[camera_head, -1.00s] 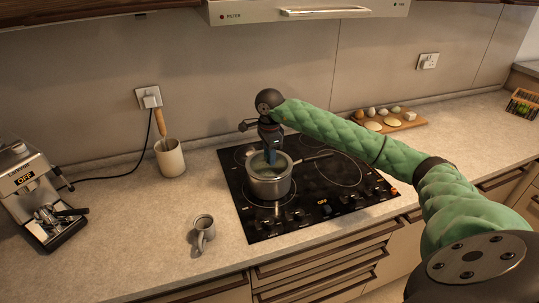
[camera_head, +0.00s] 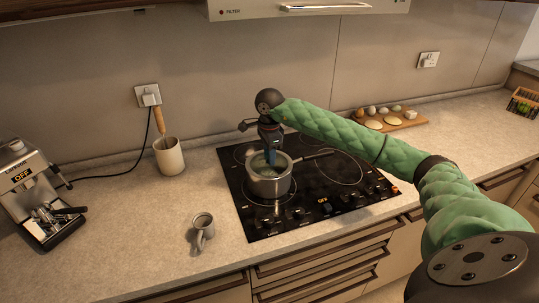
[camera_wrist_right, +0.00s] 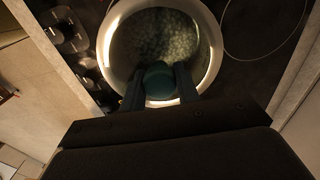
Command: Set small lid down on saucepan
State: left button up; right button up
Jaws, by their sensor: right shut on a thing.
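The steel saucepan (camera_head: 268,187) stands on the front left part of the black hob, its handle pointing to the back right. My right gripper (camera_head: 270,156) points straight down over the saucepan's mouth. In the right wrist view, the right gripper (camera_wrist_right: 160,84) is shut on a dark teal rounded piece, the knob of the small lid (camera_wrist_right: 160,72). A mottled greenish surface shows inside the pale saucepan rim (camera_wrist_right: 110,45). The lid's edge is not clear, so I cannot tell whether it rests on the rim. My left gripper is out of view.
The black hob (camera_head: 350,200) has free room to the right of the saucepan. A grey mug (camera_head: 202,228) stands front left. A utensil pot (camera_head: 169,158) and a coffee machine (camera_head: 35,190) are farther left. A board with food (camera_head: 390,122) lies at the back right.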

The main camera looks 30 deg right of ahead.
jog(key=shift+f+b, duration=0.15)
jog(key=shift+b, duration=0.15)
dwell(0.5)
jog(key=o, duration=1.7)
jog(key=shift+r+p, duration=0.95)
jog(key=shift+r, duration=3.05)
